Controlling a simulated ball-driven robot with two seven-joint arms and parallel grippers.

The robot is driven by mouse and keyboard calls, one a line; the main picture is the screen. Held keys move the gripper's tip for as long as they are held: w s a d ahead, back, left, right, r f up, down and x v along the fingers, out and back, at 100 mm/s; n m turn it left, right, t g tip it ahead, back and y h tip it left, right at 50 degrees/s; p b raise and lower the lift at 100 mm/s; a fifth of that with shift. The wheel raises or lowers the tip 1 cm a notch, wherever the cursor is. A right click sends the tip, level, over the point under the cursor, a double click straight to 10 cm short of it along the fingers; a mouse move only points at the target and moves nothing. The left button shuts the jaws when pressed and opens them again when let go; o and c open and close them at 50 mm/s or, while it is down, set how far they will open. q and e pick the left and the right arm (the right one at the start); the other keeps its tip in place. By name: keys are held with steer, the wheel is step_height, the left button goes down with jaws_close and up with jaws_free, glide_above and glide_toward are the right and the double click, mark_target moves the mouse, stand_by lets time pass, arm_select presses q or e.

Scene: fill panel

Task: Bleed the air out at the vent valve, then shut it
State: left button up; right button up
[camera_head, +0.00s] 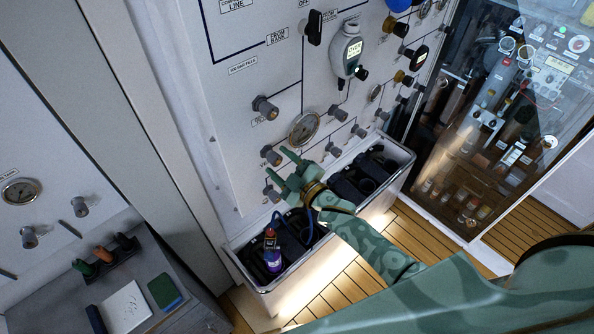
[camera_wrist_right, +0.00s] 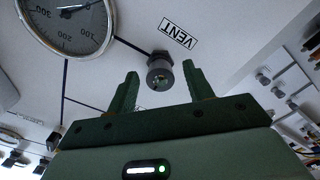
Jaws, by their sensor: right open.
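The vent valve (camera_wrist_right: 160,72) is a small dark round knob on the white panel, beside a label reading VENT (camera_wrist_right: 179,33) in the right wrist view. My right gripper (camera_wrist_right: 158,82) is open, and the knob shows in the gap between its two green fingers. No finger is seen closed on it. In the head view my right gripper (camera_head: 277,163) is at the lower panel, its fingertips beside a grey knob (camera_head: 269,154). How far the knob lies from the fingers is hard to tell. My left gripper is not in view.
A round gauge (camera_head: 303,128) sits beside the gripper on the panel, with several other knobs around. Below is a white trough (camera_head: 300,277) with dark holders and a purple bottle (camera_head: 272,259) on a blue hose. A glass cabinet (camera_head: 500,130) stands at right.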

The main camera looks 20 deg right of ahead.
steer(key=b+v, duration=0.2)
steer(key=v, duration=1.4)
